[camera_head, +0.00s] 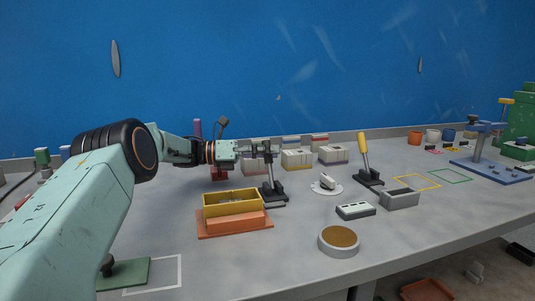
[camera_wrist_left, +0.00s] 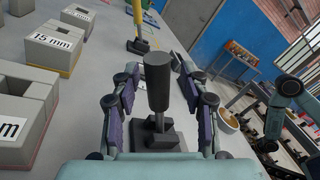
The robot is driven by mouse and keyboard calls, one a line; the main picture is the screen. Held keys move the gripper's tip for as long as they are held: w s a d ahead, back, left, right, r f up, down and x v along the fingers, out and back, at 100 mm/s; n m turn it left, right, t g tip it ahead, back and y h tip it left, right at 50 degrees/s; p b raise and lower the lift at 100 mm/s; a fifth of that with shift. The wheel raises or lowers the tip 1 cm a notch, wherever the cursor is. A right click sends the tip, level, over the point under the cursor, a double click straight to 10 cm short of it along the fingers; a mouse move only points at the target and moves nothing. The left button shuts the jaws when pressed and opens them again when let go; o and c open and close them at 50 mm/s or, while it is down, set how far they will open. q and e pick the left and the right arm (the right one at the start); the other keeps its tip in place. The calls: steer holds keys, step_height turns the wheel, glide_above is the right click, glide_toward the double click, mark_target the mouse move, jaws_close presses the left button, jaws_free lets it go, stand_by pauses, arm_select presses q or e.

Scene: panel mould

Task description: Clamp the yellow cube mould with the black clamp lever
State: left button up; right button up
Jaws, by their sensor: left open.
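The yellow cube mould (camera_head: 232,203) sits in an orange base on the bench, left of centre in the head view. The black clamp lever (camera_head: 273,185) stands on a dark base just behind and right of the mould, its handle up. My left gripper (camera_head: 262,152) comes in from the left at the height of the handle. In the left wrist view the black handle (camera_wrist_left: 158,80) stands between the two open fingers of the left gripper (camera_wrist_left: 160,95), with gaps visible on both sides. My right gripper is not in view.
A yellow-handled clamp (camera_head: 365,150) stands to the right. A white round dish (camera_head: 326,186), a grey box (camera_head: 399,198) and a round brown-topped tin (camera_head: 339,241) are on the bench. Labelled blocks (camera_head: 296,159) stand behind.

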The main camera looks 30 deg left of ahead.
arm_select(q)
steer(key=shift+w+f, duration=0.1)
steer(key=shift+w, duration=0.1)
steer(key=shift+c, duration=0.5)
steer(key=shift+s, duration=0.15)
steer(key=c, duration=0.5)
jaws_close()
